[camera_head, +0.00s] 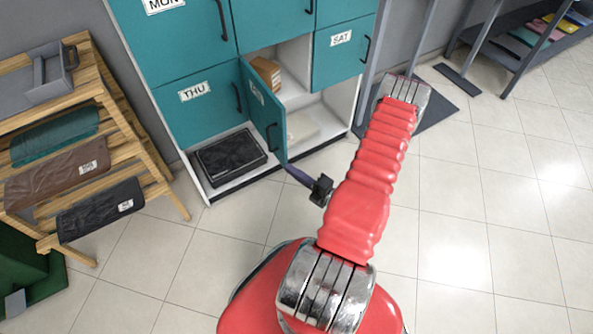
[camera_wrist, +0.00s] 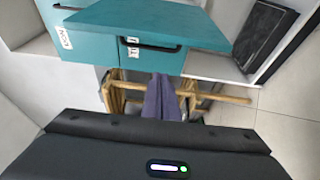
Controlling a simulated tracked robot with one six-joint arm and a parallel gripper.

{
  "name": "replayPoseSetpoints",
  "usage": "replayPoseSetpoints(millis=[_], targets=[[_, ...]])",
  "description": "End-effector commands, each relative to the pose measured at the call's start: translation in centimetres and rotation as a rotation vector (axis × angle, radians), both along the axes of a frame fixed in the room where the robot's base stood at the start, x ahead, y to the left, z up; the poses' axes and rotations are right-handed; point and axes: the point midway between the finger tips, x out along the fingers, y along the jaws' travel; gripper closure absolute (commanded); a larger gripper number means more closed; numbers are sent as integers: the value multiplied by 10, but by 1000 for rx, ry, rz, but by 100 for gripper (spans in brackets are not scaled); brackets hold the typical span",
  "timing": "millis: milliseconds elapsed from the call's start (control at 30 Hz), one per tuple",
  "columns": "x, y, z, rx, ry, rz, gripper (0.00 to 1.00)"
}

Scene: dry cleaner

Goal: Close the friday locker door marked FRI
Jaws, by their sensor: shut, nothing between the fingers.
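The friday locker door (camera_head: 262,115) is teal and stands open, swung outward from its left side, beside the shut THU door (camera_head: 200,108). I see it at a steep angle, with a dark handle and a small label too slanted to read. Its compartment (camera_head: 292,85) shows a brown stack inside. My gripper (camera_head: 290,171) is shut and empty, its purple fingers close to the door's lower free corner; I cannot tell if they touch. The wrist view shows the fingers (camera_wrist: 161,88) together, below a teal panel (camera_wrist: 150,22) that looks like this door.
The SAT door (camera_head: 340,52) is shut to the right. An open bottom bay holds a black case (camera_head: 230,158). A wooden rack (camera_head: 165,180) with folded garments stands at left. Tiled floor (camera_head: 450,200) is clear at right.

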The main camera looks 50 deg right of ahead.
Motion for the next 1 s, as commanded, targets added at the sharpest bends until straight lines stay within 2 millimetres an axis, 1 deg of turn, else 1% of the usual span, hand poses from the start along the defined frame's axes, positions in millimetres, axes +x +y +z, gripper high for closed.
replayPoseSetpoints(millis=[33,400,600,900,1000], targets=[[6,1,0,-1,0,4,100],[44,3,0,-1,0,4,100],[62,4,0,-1,0,3,100],[82,4,0,-1,0,3,100],[78,-6,0,-1,0,-3,100]])
